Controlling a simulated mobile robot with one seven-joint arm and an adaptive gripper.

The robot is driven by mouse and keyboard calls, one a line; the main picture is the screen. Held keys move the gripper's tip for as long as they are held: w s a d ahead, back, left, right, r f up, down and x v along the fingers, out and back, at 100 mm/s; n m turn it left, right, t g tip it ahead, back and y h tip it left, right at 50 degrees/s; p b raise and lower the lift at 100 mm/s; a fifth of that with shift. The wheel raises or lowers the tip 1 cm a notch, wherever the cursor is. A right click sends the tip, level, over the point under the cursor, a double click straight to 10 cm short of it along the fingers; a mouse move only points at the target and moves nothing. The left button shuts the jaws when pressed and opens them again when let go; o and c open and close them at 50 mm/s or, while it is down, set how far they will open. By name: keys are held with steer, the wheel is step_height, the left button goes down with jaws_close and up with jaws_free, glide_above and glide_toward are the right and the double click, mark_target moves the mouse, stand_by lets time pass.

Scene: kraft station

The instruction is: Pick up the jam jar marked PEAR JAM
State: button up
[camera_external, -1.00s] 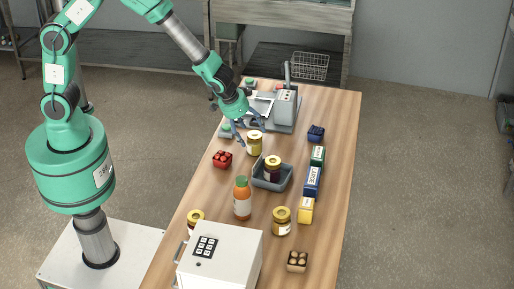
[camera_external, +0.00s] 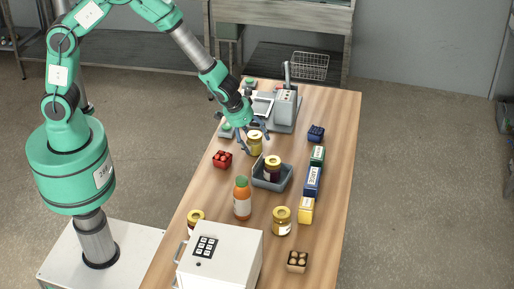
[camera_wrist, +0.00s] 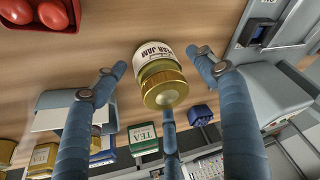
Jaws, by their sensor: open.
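A jam jar (camera_external: 254,145) with a gold lid and yellowish contents stands on the table, near its middle. In the wrist view the jar (camera_wrist: 160,78) shows its lid and a white label; the label ends in JAM, and its first word is only partly readable. My gripper (camera_external: 252,139) is at this jar, with its blue fingers spread around it. In the wrist view my gripper (camera_wrist: 160,80) is open, with one finger to the left of the jar, one to the right and one below its lid. Gaps show at the left and right fingers.
A grey tray (camera_external: 257,181) holding a dark jam jar (camera_external: 272,168) stands close by. A red fruit punnet (camera_external: 222,160), an orange bottle (camera_external: 242,199) and more jars (camera_external: 281,221) stand nearer the camera. Boxes (camera_external: 312,182) line the right side. A scale-like machine (camera_external: 285,106) stands behind.

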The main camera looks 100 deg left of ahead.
steer(key=shift+x, duration=1.05)
steer(key=shift+c, duration=0.5)
steer(key=c, duration=1.3)
